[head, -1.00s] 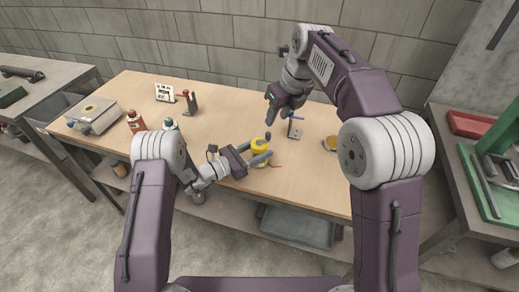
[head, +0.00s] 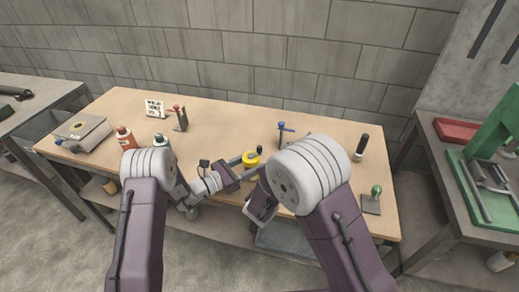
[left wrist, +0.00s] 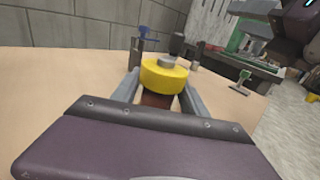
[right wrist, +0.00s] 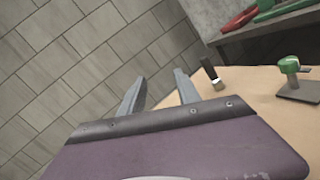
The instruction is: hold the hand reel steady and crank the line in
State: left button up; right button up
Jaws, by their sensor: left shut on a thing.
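The hand reel, a yellow drum (head: 251,160) with a dark crank knob (head: 259,150), is upright near the table's front edge. My left gripper (head: 249,164) is shut on it. In the left wrist view the yellow drum (left wrist: 164,77) has a grey hub on top, and my left fingers (left wrist: 160,95) are on either side of the brown handle below it. My right gripper (right wrist: 158,85) is open and empty in the right wrist view, with its fingers toward the wall and back of the table. In the head view my right arm hides it. The line cannot be made out.
A blue-topped clamp (head: 282,132) stands behind the reel. A dark-handled brush (head: 361,147) and a green-knobbed plate (head: 371,206) are at the right.

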jog(key=s+a+f+n+t+y, duration=0.1)
jog(key=a+f+n+t+y, duration=0.2)
jog(key=a+n+y, duration=0.4)
jog(key=n+y, duration=0.4)
jog(key=n, duration=0.1)
send_near(259, 151)
jog(key=shift+t, duration=0.3)
jog(key=w, duration=0.7)
jog(key=w+d, duration=0.1)
jog(key=w, duration=0.3)
jog(key=shift+f, duration=0.3)
grip_shut()
